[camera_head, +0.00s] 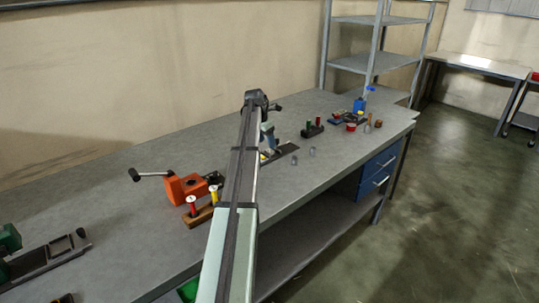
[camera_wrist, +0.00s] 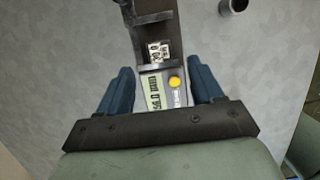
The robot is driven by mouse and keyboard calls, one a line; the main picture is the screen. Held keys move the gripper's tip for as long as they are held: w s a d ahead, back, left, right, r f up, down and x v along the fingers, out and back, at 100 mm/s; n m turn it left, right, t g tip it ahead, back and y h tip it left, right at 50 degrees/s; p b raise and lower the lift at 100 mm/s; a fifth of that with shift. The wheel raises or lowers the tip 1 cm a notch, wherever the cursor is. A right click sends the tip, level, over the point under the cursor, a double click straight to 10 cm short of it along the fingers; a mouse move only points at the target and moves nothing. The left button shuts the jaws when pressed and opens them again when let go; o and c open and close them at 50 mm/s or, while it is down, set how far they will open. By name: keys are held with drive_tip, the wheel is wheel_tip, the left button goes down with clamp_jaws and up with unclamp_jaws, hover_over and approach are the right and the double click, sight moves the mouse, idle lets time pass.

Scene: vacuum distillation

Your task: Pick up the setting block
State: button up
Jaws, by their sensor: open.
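In the wrist view my gripper (camera_wrist: 159,68) is open, its two blue fingers apart on either side of a gauge-like device. The device has a grey face with a pale green digital display (camera_wrist: 153,95) and a round yellow button (camera_wrist: 174,81). Just beyond the display, a small piece with a black-and-white printed label (camera_wrist: 159,49) sits in a dark channel-shaped frame (camera_wrist: 152,18). I cannot tell for sure which part is the setting block. In the head view my arm hides most of this spot; a dark base strip (camera_head: 282,152) shows beside it.
An orange device with a black-knobbed lever (camera_head: 186,187) and a wooden stand with red and yellow pieces (camera_head: 200,215) are left of my arm. A dark stand with green and red pieces (camera_head: 312,128) is to the right. Small grey pieces (camera_head: 312,152) lie nearby. The front bench surface is mostly clear.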

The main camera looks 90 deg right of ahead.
sight(269, 151)
drive_tip(key=shift+x, duration=2.8)
clamp_jaws()
